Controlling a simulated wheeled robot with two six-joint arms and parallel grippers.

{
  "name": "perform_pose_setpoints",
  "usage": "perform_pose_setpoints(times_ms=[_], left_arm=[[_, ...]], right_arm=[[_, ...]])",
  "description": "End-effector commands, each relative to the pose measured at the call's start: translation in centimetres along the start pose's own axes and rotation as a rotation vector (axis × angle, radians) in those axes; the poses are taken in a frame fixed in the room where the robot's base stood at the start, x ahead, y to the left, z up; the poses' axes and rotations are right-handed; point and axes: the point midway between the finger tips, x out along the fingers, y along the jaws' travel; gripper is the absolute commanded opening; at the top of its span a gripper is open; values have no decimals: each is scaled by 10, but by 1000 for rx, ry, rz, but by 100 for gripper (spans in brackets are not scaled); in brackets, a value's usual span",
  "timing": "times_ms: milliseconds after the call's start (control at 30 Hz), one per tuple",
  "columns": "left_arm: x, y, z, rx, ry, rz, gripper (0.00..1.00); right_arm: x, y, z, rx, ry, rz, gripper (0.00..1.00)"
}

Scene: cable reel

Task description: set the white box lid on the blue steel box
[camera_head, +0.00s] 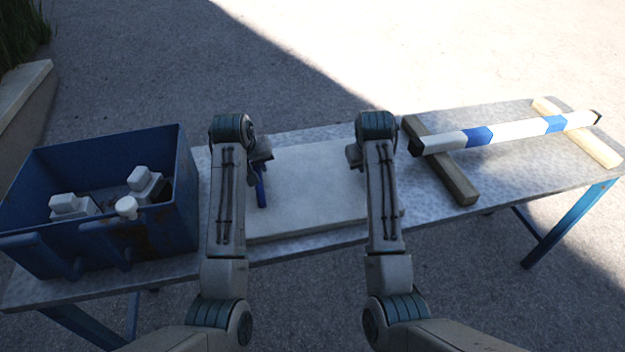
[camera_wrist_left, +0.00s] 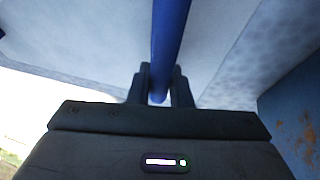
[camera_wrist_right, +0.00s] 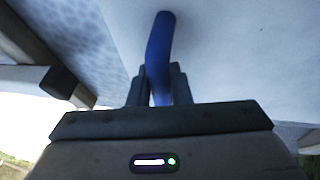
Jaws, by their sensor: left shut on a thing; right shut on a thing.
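The white box lid (camera_head: 308,190) lies flat on the table in the head view, between my two arms. It has a blue handle (camera_head: 261,186) near its left side. My left gripper (camera_head: 262,158) is shut on that blue handle, which runs between its fingers in the left wrist view (camera_wrist_left: 158,85). My right gripper (camera_head: 356,158) is shut on another blue handle (camera_wrist_right: 160,60), seen in the right wrist view; in the head view my arm hides it. The open blue steel box (camera_head: 150,235) stands on the table left of the lid.
White fittings (camera_head: 68,206) sit inside the box. A blue and white striped pole (camera_head: 515,131) rests on wooden blocks (camera_head: 440,160) at the right of the metal table (camera_head: 480,155). Bare table shows between the lid and the near block.

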Motion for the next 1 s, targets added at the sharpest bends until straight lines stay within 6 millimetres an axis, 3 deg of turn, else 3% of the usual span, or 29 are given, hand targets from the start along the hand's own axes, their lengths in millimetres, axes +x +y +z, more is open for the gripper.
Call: perform_pose_setpoints(times_ms=[567, 1000], left_arm=[[-5, 2, -3, 0, 3, 1, 0], [-36, 8, -15, 0, 2, 1, 0]], right_arm=[[-5, 1, -3, 1, 4, 1, 0], [-36, 8, -16, 0, 3, 0, 0]])
